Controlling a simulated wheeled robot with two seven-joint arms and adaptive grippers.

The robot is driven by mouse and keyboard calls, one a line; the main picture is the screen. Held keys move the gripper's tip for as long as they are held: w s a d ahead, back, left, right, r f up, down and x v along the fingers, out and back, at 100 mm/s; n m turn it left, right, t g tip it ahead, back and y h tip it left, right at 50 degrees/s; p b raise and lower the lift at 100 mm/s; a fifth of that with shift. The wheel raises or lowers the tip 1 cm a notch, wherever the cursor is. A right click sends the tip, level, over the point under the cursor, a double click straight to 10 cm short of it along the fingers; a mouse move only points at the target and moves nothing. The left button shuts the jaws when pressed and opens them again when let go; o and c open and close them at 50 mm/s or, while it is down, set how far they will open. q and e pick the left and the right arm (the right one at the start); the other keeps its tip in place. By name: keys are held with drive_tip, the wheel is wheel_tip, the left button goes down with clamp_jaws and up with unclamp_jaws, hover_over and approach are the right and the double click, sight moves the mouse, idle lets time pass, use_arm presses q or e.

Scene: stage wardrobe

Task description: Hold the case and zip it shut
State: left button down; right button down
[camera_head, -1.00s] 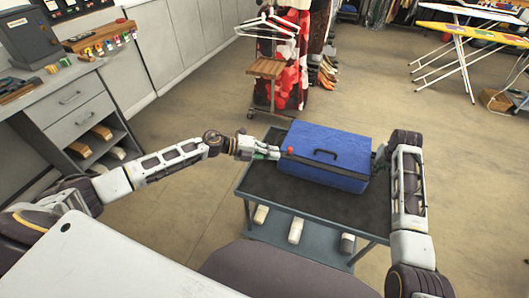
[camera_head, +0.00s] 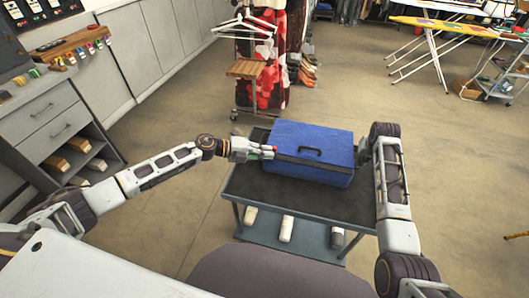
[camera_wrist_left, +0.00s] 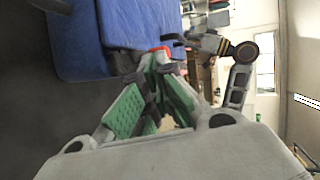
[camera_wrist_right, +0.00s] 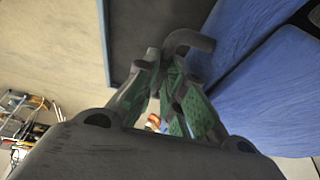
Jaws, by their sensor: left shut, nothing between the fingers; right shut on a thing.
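A dark seam runs between lid and body. My left gripper (camera_head: 264,150) is shut with nothing between its fingers, at the case's left end. A red pull (camera_wrist_left: 160,49) shows right at its fingertips in the left wrist view. My right gripper (camera_head: 362,150) is at the case's right end. In the right wrist view it is shut on a grey loop (camera_wrist_right: 188,39) beside the case's blue side (camera_wrist_right: 270,90).
The cart (camera_head: 240,186) has a lower shelf with several white rolls. A drawer unit (camera_head: 50,125) stands at the left. A clothes rack (camera_head: 262,60) stands behind the cart, and ironing boards (camera_head: 440,27) at the back right. The floor right of the cart is open.

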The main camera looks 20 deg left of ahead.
use_arm(q)
drive_tip(key=d, duration=1.6)
drive_tip(key=shift+d, duration=0.4)
drive_tip(key=shift+s+a, duration=0.1)
drive_tip(key=shift+a, duration=0.05)
drive_tip(key=f+v, duration=0.1)
drive_tip(key=v, duration=1.2)
drive_tip(key=shift+s+a, duration=0.15)
drive_tip(key=shift+a, duration=0.25)
drive_tip(key=shift+r, duration=0.1)
use_arm(e)
drive_tip(key=c, duration=1.4)
unclamp_jaws()
drive_tip(key=shift+c, duration=0.2)
drive_tip(key=shift+r, duration=0.2)
